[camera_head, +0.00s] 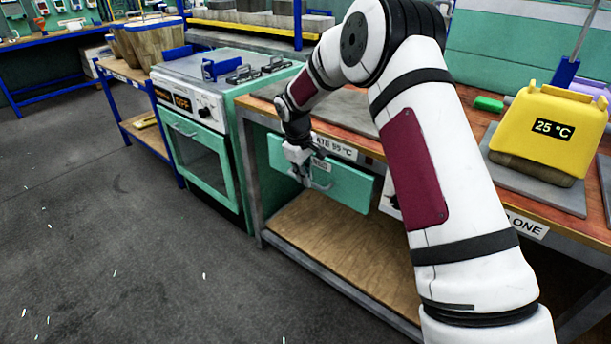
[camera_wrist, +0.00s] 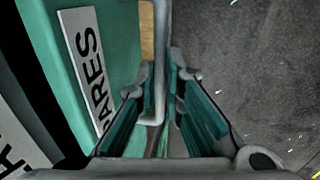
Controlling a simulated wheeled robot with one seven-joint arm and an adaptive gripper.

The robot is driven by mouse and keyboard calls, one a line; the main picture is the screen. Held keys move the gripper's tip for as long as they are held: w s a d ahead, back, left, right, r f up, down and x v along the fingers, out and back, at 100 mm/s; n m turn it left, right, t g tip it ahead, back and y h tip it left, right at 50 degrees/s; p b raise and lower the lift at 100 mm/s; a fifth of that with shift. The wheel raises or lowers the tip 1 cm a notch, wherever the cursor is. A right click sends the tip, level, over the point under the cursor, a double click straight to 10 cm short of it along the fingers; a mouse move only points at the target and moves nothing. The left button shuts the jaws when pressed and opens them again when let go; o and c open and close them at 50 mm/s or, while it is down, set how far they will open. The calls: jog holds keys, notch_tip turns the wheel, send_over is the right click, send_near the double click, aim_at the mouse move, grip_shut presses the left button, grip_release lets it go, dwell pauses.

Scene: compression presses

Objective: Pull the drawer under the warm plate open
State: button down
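The teal drawer (camera_head: 350,187) sits under the worktop, below the "95 °C" plate label (camera_head: 335,147). Its front has a grey handle and a white label ending in "ARES", which shows large in the wrist view (camera_wrist: 88,70). My gripper (camera_head: 304,172) is at the handle, in front of the drawer. In the wrist view, the grey handle (camera_wrist: 160,60) lies between the two teal-padded fingers (camera_wrist: 160,105), which close in on both sides of it. My arm covers part of the warm plate.
A teal oven (camera_head: 205,150) reading "OFF" stands left of the bench (camera_head: 253,190). A yellow "25 °C" block (camera_head: 545,125) stands on a plate at the right. The wooden shelf (camera_head: 330,240) below the drawer is bare.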

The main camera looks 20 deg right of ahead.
jog(key=s+a, duration=0.7)
jog(key=a, duration=0.3)
jog(key=s+a+p, duration=0.1)
jog(key=s+a, duration=0.6)
jog(key=a, duration=0.2)
jog(key=shift+s+a, duration=0.15)
jog(key=shift+a, duration=0.25)
jog(key=c, duration=1.7)
grip_release()
jog(key=shift+r, duration=0.1)
jog(key=r, duration=0.4)
jog(key=s+a+r, duration=0.1)
jog(key=r, duration=0.2)
jog(key=a+r, duration=0.1)
jog(key=r, duration=0.3)
jog(key=shift+s+r, duration=0.15)
jog(key=shift+r, duration=0.15)
jog(key=shift+d, duration=0.1)
